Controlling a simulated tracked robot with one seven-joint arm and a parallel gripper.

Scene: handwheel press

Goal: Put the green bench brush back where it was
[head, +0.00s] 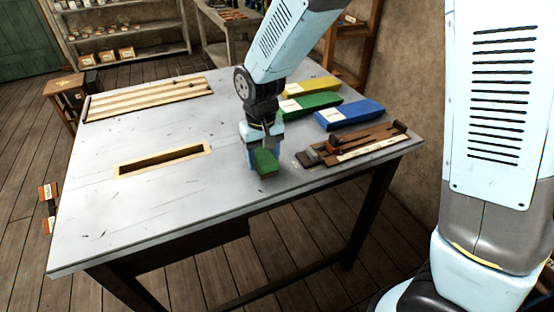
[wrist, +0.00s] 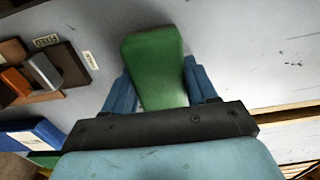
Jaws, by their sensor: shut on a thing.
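The green bench brush (head: 265,163) is in my gripper (head: 262,152), over the grey table top (head: 200,215) right of its middle. In the wrist view the brush's flat green block (wrist: 155,58) sticks out between the two blue fingers (wrist: 158,88). My gripper is shut on it and points down. I cannot tell whether the brush touches the table. Its bristles are not seen. To its right is a brown wooden rack (head: 365,143) holding a few blocks; the rack also shows at the left of the wrist view (wrist: 75,72).
Yellow (head: 312,87), green (head: 310,105) and blue (head: 349,114) flat boxes lie behind the rack. A wood-framed slot (head: 165,159) is at the left middle, and a slatted wooden tray (head: 150,98) at the back left. The table's front left is clear.

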